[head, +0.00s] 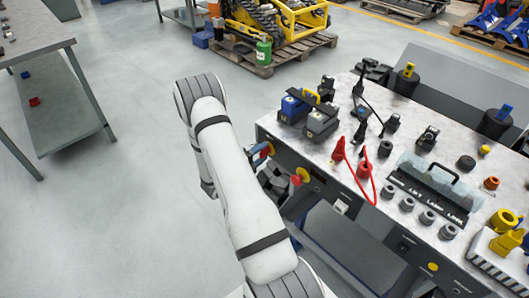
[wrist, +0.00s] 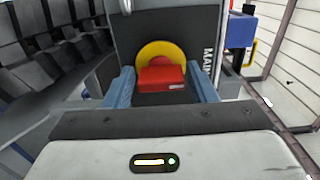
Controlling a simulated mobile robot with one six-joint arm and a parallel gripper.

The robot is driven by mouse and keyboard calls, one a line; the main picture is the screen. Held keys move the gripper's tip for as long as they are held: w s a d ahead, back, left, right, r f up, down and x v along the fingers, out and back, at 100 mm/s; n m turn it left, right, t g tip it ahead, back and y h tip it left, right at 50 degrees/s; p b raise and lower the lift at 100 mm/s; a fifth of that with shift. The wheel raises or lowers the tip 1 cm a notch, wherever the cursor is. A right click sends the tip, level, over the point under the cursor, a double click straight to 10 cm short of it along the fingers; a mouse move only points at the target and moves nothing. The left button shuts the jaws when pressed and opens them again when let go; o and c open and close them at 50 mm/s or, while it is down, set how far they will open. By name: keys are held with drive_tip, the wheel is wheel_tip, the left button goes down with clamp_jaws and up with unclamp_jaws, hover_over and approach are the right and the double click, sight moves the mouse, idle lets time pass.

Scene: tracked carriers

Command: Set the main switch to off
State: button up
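The main switch has a red handle on a round yellow plate (wrist: 160,50), set in a dark panel with a partly visible white label starting "MA". In the head view the switch (head: 303,174) shows on the front of the workbench, near its left end. My gripper (wrist: 162,90) is open, with one blue-padded finger on each side of the red handle (wrist: 162,78). A gap shows between the handle and each finger. In the head view my gripper (head: 284,181) is a dark shape just left of the switch, partly hidden by my arm. I cannot tell which setting the handle points to.
Open floor (head: 120,210) lies left.

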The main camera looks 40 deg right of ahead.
drive_tip(key=shift+o, duration=1.2)
drive_tip(key=shift+d, duration=0.1)
drive_tip(key=shift+s, duration=0.1)
drive_tip(key=a, duration=0.7)
drive_tip(key=shift+s+a, duration=0.3)
drive_tip(key=shift+a, duration=0.1)
